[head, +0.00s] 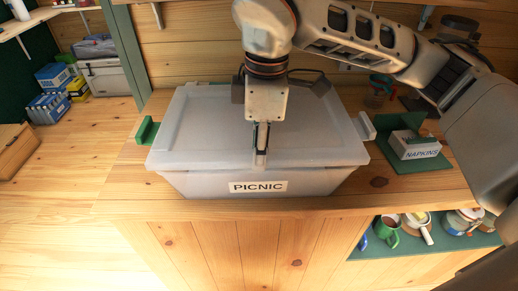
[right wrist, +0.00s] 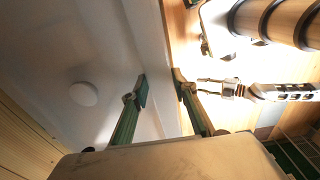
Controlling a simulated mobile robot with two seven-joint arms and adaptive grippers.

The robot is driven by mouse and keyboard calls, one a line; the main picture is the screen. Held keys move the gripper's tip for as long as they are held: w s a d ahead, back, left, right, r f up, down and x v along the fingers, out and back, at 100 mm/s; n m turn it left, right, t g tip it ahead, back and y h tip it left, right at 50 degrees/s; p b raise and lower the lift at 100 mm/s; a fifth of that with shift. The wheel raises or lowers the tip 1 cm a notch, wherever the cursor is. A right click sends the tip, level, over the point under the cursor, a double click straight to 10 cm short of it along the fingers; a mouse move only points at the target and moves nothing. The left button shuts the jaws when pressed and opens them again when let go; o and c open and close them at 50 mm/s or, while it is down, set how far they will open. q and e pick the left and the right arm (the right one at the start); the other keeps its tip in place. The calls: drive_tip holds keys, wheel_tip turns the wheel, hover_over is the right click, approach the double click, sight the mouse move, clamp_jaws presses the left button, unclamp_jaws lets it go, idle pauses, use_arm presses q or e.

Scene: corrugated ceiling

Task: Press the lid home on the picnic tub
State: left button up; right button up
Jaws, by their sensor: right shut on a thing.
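The picnic tub (head: 205,184) is a pale, translucent box with a "PICNIC" label on its front, standing on the wooden counter. Its pale lid (head: 205,125) lies across the top; I cannot tell whether its edges are fully seated. My right gripper (head: 261,158) points down at the middle of the lid's front edge. In the right wrist view its two green-backed fingers (right wrist: 160,90) stand either side of the lid's rim, shut on it. The lid (right wrist: 60,50) shows a round disc there. The lid's back edge is partly hidden by my right arm. My left gripper is out of view.
A green block (head: 147,131) stands left of the tub and a pale piece (head: 365,126) right of it. A napkin box (head: 415,146) sits on a green mat to the right. Mugs (head: 387,232) stand on a shelf below.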

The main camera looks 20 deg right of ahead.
drive_tip(key=shift+f+b, duration=0.4)
drive_tip(key=shift+b, duration=0.35)
idle(1.4)
drive_tip(key=o, duration=1.8)
drive_tip(key=shift+r+p, duration=1.5)
drive_tip(key=shift+r, duration=2.05)
clamp_jaws()
